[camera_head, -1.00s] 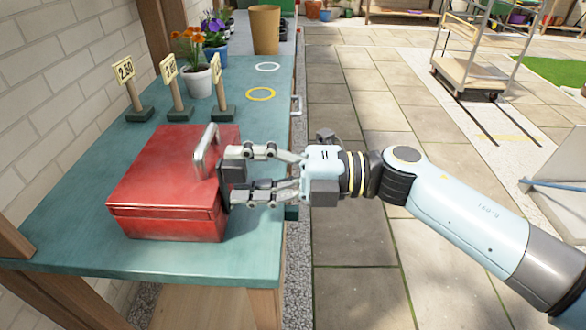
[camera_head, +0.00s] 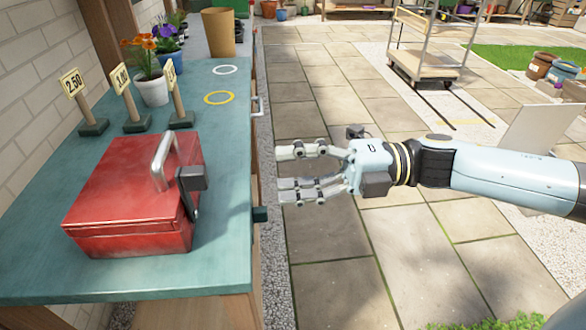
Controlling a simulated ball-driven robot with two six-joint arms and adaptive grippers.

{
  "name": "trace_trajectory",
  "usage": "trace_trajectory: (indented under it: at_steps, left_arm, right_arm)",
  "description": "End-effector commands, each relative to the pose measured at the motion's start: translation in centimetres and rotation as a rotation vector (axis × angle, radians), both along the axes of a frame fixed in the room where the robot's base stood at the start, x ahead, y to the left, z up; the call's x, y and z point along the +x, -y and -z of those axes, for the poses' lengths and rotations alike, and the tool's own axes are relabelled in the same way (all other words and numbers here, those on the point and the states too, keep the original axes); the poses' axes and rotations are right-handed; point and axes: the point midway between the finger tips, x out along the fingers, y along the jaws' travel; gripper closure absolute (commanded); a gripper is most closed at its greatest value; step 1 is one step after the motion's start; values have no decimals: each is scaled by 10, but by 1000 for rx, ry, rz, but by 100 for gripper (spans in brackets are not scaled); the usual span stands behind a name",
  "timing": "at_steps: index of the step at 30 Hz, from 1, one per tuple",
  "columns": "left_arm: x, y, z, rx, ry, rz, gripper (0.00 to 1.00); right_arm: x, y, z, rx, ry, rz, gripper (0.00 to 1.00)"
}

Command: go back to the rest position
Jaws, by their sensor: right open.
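My right gripper (camera_head: 283,172) is open and empty, its fingers pointing left. It hangs over the paving just off the bench's right edge, apart from the toolbox. The red toolbox (camera_head: 130,205) stands on the teal bench (camera_head: 225,150) with its lid down. Its silver handle (camera_head: 163,160) stands up, and a dark grey latch (camera_head: 192,180) shows on its right end. My left gripper is not in view.
Price signs (camera_head: 130,98) stand behind the toolbox. Flowers in a white pot (camera_head: 152,89), a tan pot (camera_head: 219,32) and white and yellow rings (camera_head: 219,97) are farther back. A wheeled cart (camera_head: 425,63) stands far right. The paving around my right arm is mostly clear.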

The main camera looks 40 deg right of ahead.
Motion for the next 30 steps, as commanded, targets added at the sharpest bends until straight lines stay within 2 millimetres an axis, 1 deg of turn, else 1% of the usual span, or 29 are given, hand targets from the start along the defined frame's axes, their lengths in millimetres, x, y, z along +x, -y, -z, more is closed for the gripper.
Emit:
trace_trajectory:
  at_steps: [8,11,12,13,14,17,18,20,21,22,23,24,26,27,29,30]
  left_arm:
    - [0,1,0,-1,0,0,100]
    - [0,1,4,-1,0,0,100]
    - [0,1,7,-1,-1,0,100]
    - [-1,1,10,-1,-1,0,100]
    - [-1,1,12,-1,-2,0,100]
    - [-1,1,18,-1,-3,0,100]
    - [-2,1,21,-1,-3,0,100]
    - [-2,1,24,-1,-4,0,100]
    - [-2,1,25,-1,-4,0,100]
    - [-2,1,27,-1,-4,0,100]
    - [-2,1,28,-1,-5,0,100]
    - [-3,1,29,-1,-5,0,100]
    - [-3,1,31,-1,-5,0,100]
    - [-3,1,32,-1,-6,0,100]
    - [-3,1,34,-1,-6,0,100]
    - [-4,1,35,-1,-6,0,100]
  right_arm:
    - [0,0,0,0,0,0,46]
    - [4,-5,1,23,9,11,46]
    - [7,-6,10,44,-2,34,46]
    - [11,-3,24,71,-25,67,46]
    - [15,2,38,100,-57,111,46]
    - [30,28,100,210,-216,317,46]
    - [32,40,131,257,-297,414,46]
    - [30,56,179,325,-425,557,46]
    - [24,65,211,365,-512,649,46]
    - [18,71,234,395,-576,715,46]
    - [9,75,258,423,-642,781,46]
    - [-4,80,289,455,-728,865,46]
    - [-29,85,332,500,-857,987,46]
    - [-49,86,360,526,-943,1067,46]
    - [-81,84,399,560,-1071,1182,46]
    - [-106,82,422,577,-1156,1259,46]
